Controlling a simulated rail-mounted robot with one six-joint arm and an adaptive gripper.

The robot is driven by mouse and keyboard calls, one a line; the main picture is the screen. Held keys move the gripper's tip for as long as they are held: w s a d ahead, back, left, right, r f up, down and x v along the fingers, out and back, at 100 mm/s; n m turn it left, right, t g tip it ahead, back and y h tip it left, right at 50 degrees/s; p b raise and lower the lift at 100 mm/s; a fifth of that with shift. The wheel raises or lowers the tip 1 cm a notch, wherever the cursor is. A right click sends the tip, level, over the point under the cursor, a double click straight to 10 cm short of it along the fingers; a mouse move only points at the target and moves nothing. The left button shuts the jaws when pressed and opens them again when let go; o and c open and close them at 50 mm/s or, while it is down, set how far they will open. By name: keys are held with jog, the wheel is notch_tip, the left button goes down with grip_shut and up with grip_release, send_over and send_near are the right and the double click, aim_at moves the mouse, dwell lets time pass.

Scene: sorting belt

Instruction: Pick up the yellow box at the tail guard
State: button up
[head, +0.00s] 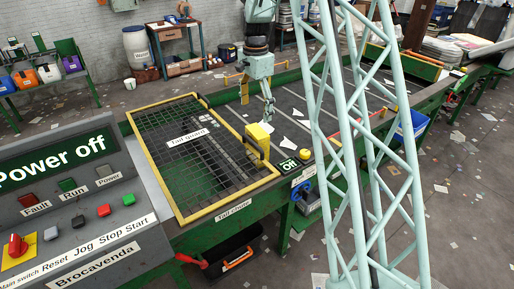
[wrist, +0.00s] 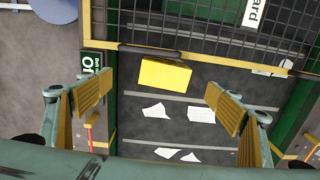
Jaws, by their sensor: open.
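The yellow box (head: 258,138) stands on the belt right at the edge of the tail guard (head: 229,203), a dark mesh in a yellow frame. In the wrist view the yellow box (wrist: 165,74) lies close beside the guard's yellow frame (wrist: 215,60); I cannot tell whether they touch. My gripper (head: 257,102) is above the box, open and empty. In the wrist view my gripper (wrist: 159,88) has its fingers spread wide, one to each side of the box, with the box beyond their tips.
White paper scraps (wrist: 201,115) lie on the belt beside the box. The control panel (head: 75,190) reads Power off. A pale lattice column stands at the right.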

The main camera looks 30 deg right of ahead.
aim_at(257, 131)
jog(key=shift+m, duration=0.5)
jog(key=f, duration=0.1)
jog(key=w+d+f, duration=0.2)
jog(key=shift+f, duration=0.1)
jog(key=shift+s+f, duration=0.1)
jog(key=shift+f, duration=4.2)
jog(key=shift+a+f, duration=0.1)
jog(key=shift+f+p, duration=0.3)
jog(key=shift+f, duration=2.2)
jog(key=c, duration=0.8)
